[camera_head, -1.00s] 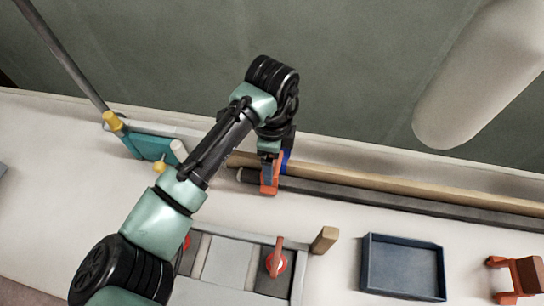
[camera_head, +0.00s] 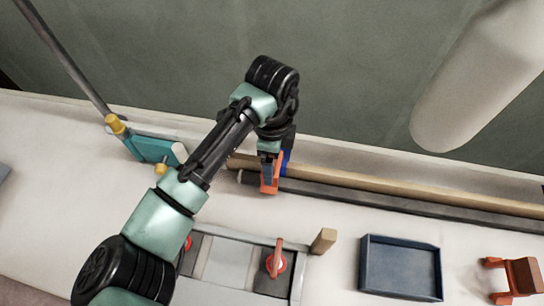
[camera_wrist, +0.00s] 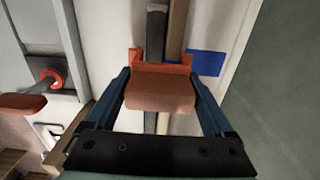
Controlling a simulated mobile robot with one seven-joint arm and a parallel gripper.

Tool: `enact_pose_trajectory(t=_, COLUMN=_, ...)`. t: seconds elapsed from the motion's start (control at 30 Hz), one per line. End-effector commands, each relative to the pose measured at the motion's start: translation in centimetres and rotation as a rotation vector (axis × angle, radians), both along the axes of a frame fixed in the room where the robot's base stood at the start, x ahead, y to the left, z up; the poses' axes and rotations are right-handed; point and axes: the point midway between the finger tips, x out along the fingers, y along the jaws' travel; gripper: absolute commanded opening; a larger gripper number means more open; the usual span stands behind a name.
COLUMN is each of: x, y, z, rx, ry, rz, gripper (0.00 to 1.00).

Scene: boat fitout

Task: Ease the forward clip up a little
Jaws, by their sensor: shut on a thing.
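The orange clip (camera_head: 269,183) sits at the dark rail (camera_head: 380,200) beside the wooden strip, in the middle of the head view. In the wrist view the clip (camera_wrist: 160,90) is a block with two raised ends, between my blue fingers. My gripper (camera_wrist: 162,85) is shut on the clip, one finger against each side. The dark rail runs away beyond the clip in the wrist view. My gripper hides part of the clip in the head view. A second orange clip-like piece (camera_head: 516,274) stands at the far right, apart from the rail.
A blue mark (camera_wrist: 205,63) lies next to the clip. A dark blue tray (camera_head: 400,267) and a wooden block (camera_head: 323,241) stand in front. A panel with red-handled switches (camera_head: 277,262) is near the front. A teal fitting (camera_head: 153,148) is at left; a pale cylinder (camera_head: 470,75) hangs at upper right.

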Motion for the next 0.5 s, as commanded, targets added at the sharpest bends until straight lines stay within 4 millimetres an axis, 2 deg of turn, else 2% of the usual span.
enact_pose_trajectory(t=0.07, x=0.15, y=-0.01, z=0.36, rx=-0.001, ry=-0.006, rz=0.000, gripper=0.02)
enact_pose_trajectory(t=0.1, x=0.15, y=-0.01, z=0.35, rx=-0.001, ry=-0.006, rz=0.000, gripper=0.89)
enact_pose_trajectory(t=0.17, x=0.15, y=-0.01, z=0.29, rx=-0.001, ry=-0.006, rz=0.000, gripper=0.99)
enact_pose_trajectory(t=0.4, x=0.08, y=0.00, z=0.22, rx=-0.001, ry=-0.003, rz=0.000, gripper=1.00)
enact_pose_trajectory(t=0.5, x=0.10, y=-0.01, z=0.77, rx=-0.001, ry=-0.004, rz=0.000, gripper=1.00)
